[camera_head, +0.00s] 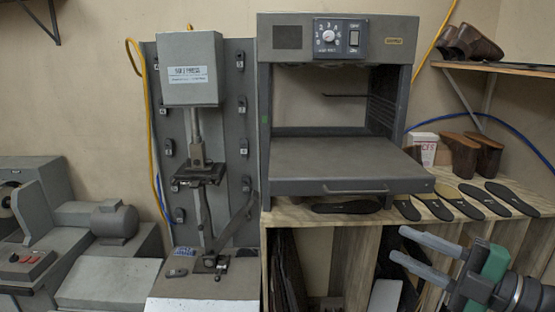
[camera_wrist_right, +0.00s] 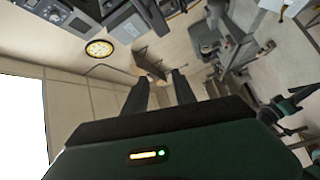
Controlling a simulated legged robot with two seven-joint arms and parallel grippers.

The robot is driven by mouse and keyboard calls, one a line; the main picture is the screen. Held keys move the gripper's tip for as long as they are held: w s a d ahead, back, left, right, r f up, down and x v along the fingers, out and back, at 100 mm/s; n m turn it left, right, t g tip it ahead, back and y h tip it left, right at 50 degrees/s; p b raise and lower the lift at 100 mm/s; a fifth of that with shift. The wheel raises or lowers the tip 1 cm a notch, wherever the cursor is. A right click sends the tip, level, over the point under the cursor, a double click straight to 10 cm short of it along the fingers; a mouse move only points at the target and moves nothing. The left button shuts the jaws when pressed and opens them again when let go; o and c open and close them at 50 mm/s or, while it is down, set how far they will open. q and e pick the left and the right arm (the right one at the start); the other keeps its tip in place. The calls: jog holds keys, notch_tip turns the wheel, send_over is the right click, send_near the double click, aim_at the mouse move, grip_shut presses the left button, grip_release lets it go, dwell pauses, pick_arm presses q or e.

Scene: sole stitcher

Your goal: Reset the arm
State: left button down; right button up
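My right gripper (camera_head: 420,258) is at the lower right of the head view, in front of the wooden bench. Its two grey fingers point left and stand apart with nothing between them. In the right wrist view the two dark fingers (camera_wrist_right: 160,90) also stand apart and empty. My left gripper is in neither view.
A grey oven-like machine (camera_head: 340,180) with its tray door down sits on the wooden bench (camera_head: 295,225). Several dark soles (camera_head: 460,203) lie on the bench top. A sole press (camera_head: 190,70) stands left of it. A grinder (camera_head: 115,220) is at far left. Shoes (camera_head: 470,45) sit on a shelf.

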jog(key=w+d+f+m+t+h, duration=0.3)
jog(key=w+f+m+t+h, duration=0.2)
jog(key=w+f+m+h, duration=0.55)
jog(key=s+f+m+g+h, duration=0.45)
jog(key=f+m, duration=0.45)
jog(key=f, duration=0.3)
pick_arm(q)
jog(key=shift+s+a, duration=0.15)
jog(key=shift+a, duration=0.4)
pick_arm(e)
jog(key=s+a+f+m+g, duration=0.2)
jog(key=s+f+g, duration=0.3)
jog(key=s+f, duration=0.3)
jog(key=s+a+f+m+g, duration=0.3)
jog(key=s+a+f+g, duration=0.2)
jog(key=s+f, duration=0.4)
jog(key=shift+s+f+y, duration=0.15)
jog(key=shift+s+y, duration=0.25)
jog(key=shift+s, duration=0.7)
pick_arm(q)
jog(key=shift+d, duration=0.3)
pick_arm(e)
jog(key=shift+d, duration=0.3)
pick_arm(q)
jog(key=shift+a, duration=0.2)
pick_arm(e)
jog(key=shift+a, duration=0.2)
